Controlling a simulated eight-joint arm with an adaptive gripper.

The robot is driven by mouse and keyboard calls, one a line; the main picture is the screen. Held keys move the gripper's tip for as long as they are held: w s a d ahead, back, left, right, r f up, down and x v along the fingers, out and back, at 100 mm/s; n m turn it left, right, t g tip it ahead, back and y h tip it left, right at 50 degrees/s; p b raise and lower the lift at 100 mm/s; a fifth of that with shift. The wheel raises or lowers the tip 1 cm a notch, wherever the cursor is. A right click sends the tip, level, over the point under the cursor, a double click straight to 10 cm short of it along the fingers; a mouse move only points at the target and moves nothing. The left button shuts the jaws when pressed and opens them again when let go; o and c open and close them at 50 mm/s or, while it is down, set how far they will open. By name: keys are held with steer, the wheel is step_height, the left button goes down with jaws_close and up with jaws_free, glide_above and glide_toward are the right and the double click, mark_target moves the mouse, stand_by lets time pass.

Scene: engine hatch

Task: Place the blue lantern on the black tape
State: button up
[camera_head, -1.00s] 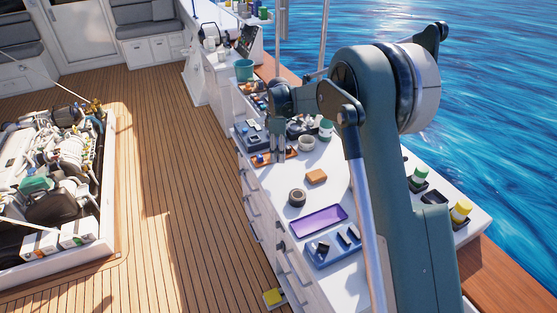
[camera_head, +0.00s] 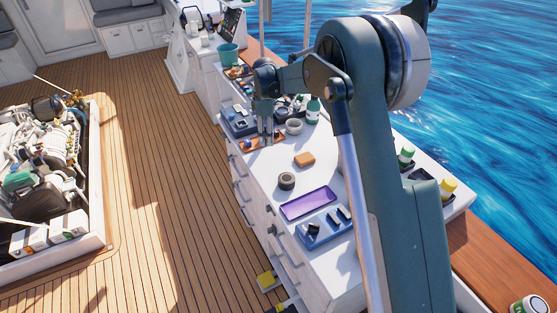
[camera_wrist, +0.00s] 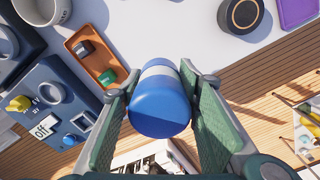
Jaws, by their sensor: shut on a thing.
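My gripper (camera_wrist: 161,105) is shut on the blue lantern (camera_wrist: 160,107), a blue cylinder with a pale band, in the wrist view. One finger lies on each side of it. In the head view my gripper (camera_head: 265,137) is at the counter's left edge, by the orange tray; the lantern is not clear there. The black tape (camera_head: 286,182) is a dark roll lying flat on the white counter, nearer the camera than my gripper and apart from it. The tape also shows at the top right of the wrist view (camera_wrist: 224,23).
An orange tray (camera_wrist: 75,40) with small items is beside the fingers. A white bowl (camera_head: 294,127), an orange-brown block (camera_head: 304,160), a purple tray (camera_head: 309,203) and a blue tray (camera_head: 318,237) stand on the counter. White counter is clear around the tape.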

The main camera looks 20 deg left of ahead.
steer(key=s+d+r+m+p, duration=0.2)
steer(key=s+d+r+p, duration=0.2)
steer(key=s+d, duration=0.8)
steer(key=shift+s+d+r, duration=0.2)
glide_above(286, 178)
steer(key=shift+d+f+p, duration=0.1)
steer(key=shift+f+p, duration=0.35)
steer(key=shift+f, duration=2.7)
steer(key=shift+f, duration=0.15)
steer(key=shift+f, duration=1.75)
steer(key=shift+f, duration=0.15)
